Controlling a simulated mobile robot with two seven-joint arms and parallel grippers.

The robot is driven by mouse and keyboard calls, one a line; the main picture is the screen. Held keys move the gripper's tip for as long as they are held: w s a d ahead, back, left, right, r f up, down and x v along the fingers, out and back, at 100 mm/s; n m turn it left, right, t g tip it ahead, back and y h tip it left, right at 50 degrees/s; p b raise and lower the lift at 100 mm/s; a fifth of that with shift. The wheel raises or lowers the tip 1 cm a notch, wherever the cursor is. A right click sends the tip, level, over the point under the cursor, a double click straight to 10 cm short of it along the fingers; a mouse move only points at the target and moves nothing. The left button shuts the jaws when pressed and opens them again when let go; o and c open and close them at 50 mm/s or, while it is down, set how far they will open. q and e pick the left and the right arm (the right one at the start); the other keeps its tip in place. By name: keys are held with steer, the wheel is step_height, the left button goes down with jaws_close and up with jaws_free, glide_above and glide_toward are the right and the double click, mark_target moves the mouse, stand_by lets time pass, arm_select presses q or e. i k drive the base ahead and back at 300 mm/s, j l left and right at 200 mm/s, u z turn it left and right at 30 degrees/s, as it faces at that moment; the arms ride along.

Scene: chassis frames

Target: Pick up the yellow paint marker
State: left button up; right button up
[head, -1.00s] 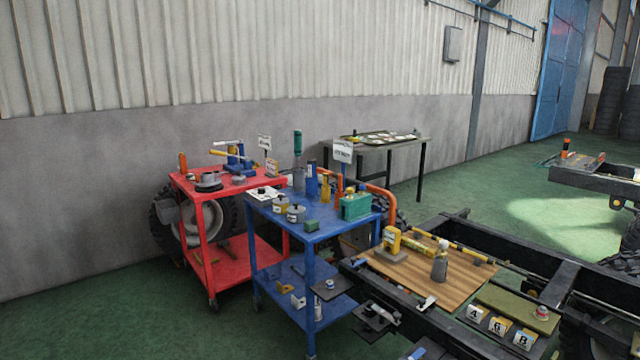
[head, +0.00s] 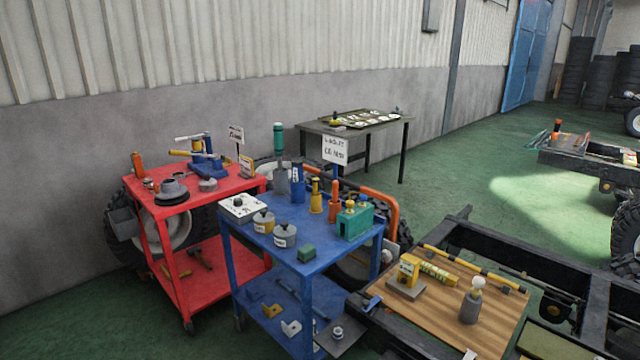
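I cannot tell for certain which thing is the yellow paint marker. Several yellow things show. A yellow bottle-like thing with a narrow top (head: 316,197) stands upright on the blue cart (head: 262,213). On the wooden board (head: 455,325) lie a short yellow tube with dark marks (head: 438,273) and a long thin yellow rod with dark bands (head: 470,266). A yellow block-like thing on a grey base (head: 408,270) stands beside the tube. Neither of my grippers shows in the head view.
A red cart (head: 228,186) with tools stands left of the blue cart. A dark table (head: 352,131) with a tray is behind. A black chassis frame (head: 590,283) carries the board. Green floor (head: 440,170) is open between the dark table and the chassis.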

mark_target(315, 181)
steer(key=i+j, duration=0.1)
steer(key=i, duration=0.15)
steer(key=i+j+u, duration=0.1)
steer(key=i+j, duration=0.9)
